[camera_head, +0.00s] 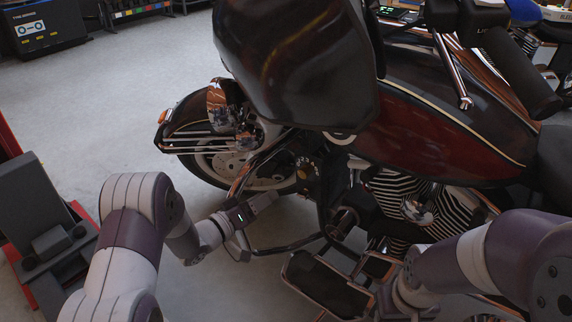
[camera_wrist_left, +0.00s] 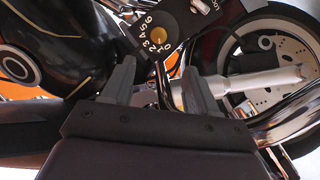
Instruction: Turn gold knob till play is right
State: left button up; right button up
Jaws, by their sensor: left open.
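The gold knob (camera_wrist_left: 159,33) is a small round knob in the middle of a black dial plate (camera_wrist_left: 180,18) with white numbers around it. In the head view the gold knob (camera_head: 304,173) shows small on the motorcycle's front frame, below the dark fairing. My left gripper (camera_head: 268,199) is just left of and below the knob, apart from it. In the left wrist view my left gripper (camera_wrist_left: 158,82) has its two fingers spread with nothing between them, and the knob lies beyond the fingertips. My right arm (camera_head: 470,262) comes in from the right; its gripper cannot be made out.
The dark red motorcycle (camera_head: 440,125) fills the middle and right. A crash bar (camera_head: 285,248) curves below my left gripper, and the front wheel (camera_head: 215,165) is behind it. A black and red stand (camera_head: 45,235) is at left. The grey floor (camera_head: 120,110) is clear at upper left.

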aim_at(301, 173)
pick_arm(q)
jog(key=b+x, duration=0.6)
jog(key=x, duration=0.5)
jog(key=shift+w+d+f, duration=0.1)
jog(key=shift+w+d, duration=0.1)
jog(key=shift+d, duration=0.1)
jog(key=shift+w+d+r, duration=0.2)
jog(key=shift+w+d, duration=0.15)
jog(key=c, duration=1.1)
